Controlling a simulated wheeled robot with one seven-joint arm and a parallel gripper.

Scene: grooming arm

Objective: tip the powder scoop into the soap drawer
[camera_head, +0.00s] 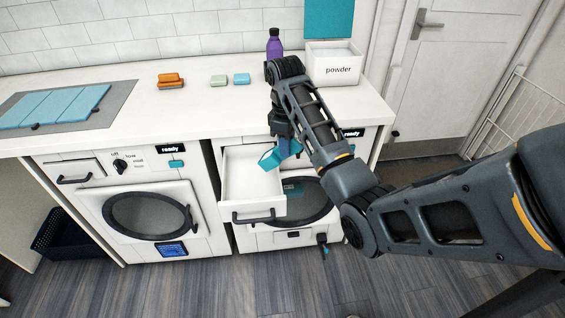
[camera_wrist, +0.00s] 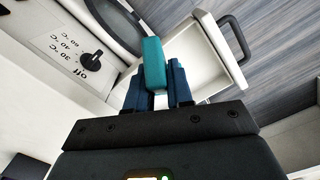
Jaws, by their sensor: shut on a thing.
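The soap drawer (camera_head: 236,181) is pulled out from the right-hand machine, a white open box with a dark handle. It also shows in the wrist view (camera_wrist: 203,52), where its visible floor looks bare. My gripper (camera_head: 284,148) is over the drawer's right side, its blue fingers shut on the teal powder scoop (camera_head: 268,158). In the wrist view the scoop (camera_wrist: 153,62) sticks out between the fingers, over the drawer's near side. The scoop looks tilted in the head view. I cannot see whether powder is in it.
An open white powder box (camera_head: 333,70) and a purple bottle (camera_head: 274,45) stand at the counter's back right. Orange (camera_head: 171,80) and pale bars lie left of them. A left machine (camera_head: 137,205) has its drawer shut. A dark basket (camera_head: 66,235) is on the floor.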

